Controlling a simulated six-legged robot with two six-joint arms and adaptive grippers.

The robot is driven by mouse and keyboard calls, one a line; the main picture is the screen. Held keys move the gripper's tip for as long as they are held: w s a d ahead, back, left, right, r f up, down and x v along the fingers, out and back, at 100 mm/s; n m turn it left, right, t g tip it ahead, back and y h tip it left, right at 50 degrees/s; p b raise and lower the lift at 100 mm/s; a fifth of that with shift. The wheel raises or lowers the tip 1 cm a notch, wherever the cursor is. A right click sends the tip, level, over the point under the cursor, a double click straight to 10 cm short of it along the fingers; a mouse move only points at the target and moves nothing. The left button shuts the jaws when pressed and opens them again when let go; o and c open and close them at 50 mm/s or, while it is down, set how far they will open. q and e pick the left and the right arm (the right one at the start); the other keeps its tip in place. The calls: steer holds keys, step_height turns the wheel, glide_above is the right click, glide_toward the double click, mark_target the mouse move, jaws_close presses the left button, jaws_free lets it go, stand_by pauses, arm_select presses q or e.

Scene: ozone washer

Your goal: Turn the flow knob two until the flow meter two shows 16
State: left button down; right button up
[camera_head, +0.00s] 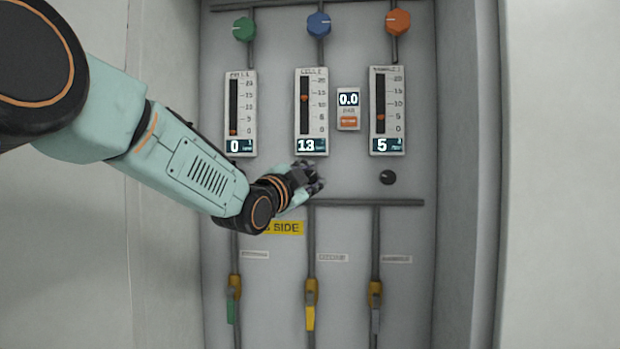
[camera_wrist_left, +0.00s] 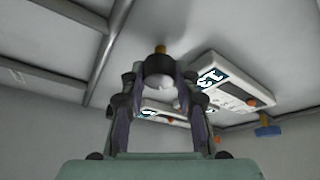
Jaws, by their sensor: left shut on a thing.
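Flow meter two (camera_head: 311,112) is the middle of three meters on the panel, and its display reads 13. Its orange marker sits between 10 and 15 on the scale. My left gripper (camera_head: 312,178) is just below this meter, at the panel. My right gripper is not in view.
The left meter (camera_head: 241,112) reads 0 and the right meter (camera_head: 387,111) reads 5. A small display (camera_head: 348,109) reads 0.0. A black knob (camera_head: 387,177) sits below the right meter. Pipes and lever valves (camera_head: 311,292) are below my arm. Cabinet walls flank the panel.

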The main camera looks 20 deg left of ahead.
arm_select(q)
steer(key=m, duration=0.2)
steer(key=m+g, duration=0.1)
steer(key=m, duration=0.1)
steer(key=shift+g+h, duration=0.3)
steer(key=shift+r+m+g, duration=0.1)
steer(key=shift+m+g, duration=0.4)
steer(key=shift+m, duration=1.1)
steer(key=c, duration=1.3)
jaws_free()
steer(key=shift+c, duration=0.2)
steer(key=o, duration=0.4)
steer(key=shift+w+a, duration=0.1)
steer(key=shift+w, duration=0.05)
steer(key=shift+c, duration=0.2)
